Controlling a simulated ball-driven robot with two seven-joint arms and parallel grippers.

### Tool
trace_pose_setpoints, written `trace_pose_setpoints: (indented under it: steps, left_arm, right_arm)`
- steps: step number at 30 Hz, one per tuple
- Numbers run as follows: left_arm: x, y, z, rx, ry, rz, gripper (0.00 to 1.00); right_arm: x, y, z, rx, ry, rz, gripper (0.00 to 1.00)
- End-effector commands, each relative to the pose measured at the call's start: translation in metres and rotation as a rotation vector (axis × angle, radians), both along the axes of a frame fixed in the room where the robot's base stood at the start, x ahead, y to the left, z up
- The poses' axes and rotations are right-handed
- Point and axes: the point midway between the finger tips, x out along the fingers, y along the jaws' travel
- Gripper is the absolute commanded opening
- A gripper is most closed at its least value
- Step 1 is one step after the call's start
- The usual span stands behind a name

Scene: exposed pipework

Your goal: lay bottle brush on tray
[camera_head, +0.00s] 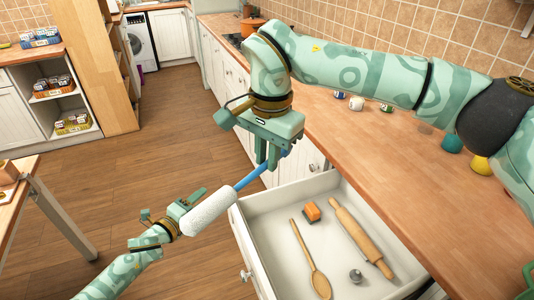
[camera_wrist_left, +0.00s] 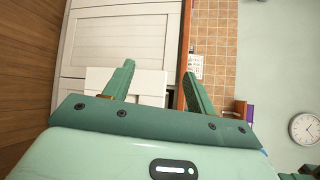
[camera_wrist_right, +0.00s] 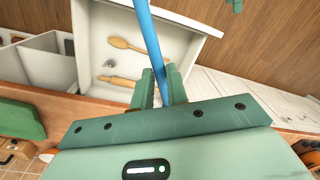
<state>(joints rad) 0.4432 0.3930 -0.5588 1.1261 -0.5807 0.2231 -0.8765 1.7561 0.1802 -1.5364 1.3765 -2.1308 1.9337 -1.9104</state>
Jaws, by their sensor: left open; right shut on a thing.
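The bottle brush has a blue handle (camera_head: 252,176) and a white bristle head (camera_head: 209,212). My right gripper (camera_head: 268,160) is shut on the handle, holding the brush in the air with its head slanting down left. The handle (camera_wrist_right: 148,40) also runs up between the fingers in the right wrist view. My left gripper (camera_head: 172,214) is open, close to the bristle head; contact cannot be told. In the left wrist view its fingers (camera_wrist_left: 155,85) are apart with nothing between them. I cannot clearly identify a tray in any view.
An open white drawer (camera_head: 244,240) holds a wooden spoon (camera_head: 311,262), a rolling pin (camera_head: 361,236) and an orange-topped item (camera_head: 311,211). The wooden counter (camera_head: 400,195) lies right of it. A wooden table (camera_head: 18,208) stands at left. The floor (camera_head: 130,165) between is clear.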

Motion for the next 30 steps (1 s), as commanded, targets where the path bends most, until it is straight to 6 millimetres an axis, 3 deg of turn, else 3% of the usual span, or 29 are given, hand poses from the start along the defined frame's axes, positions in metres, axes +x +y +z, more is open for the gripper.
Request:
trace_pose_setpoints:
  steps: [1,6,11,15,20,24,30]
  left_arm:
    - [-0.015,0.006,-0.03,-0.056,0.086,0.052,0.56]
    - [-0.074,0.029,-0.123,-0.247,0.36,0.254,0.56]
    - [-0.145,0.045,-0.199,-0.399,0.59,0.456,0.56]
    - [-0.217,0.055,-0.255,-0.515,0.771,0.64,0.56]
    - [-0.309,0.062,-0.306,-0.625,0.957,0.862,0.56]
    - [-0.395,0.063,-0.339,-0.702,1.1,1.066,0.56]
    - [-0.511,0.06,-0.364,-0.782,1.258,1.348,0.56]
  right_arm:
    - [0.0,0.0,0.0,0.0,0.0,0.0,0.0]
    - [0.0,0.0,0.0,0.0,0.0,0.0,0.0]
    - [0.0,0.0,0.0,0.0,0.0,0.0,0.0]
    - [0.0,0.0,0.0,0.0,0.0,0.0,0.0]
    - [0.0,0.0,0.0,0.0,0.0,0.0,0.0]
    - [0.0,0.0,0.0,0.0,0.0,0.0,0.0]
    - [0.0,0.0,0.0,0.0,0.0,0.0,0.0]
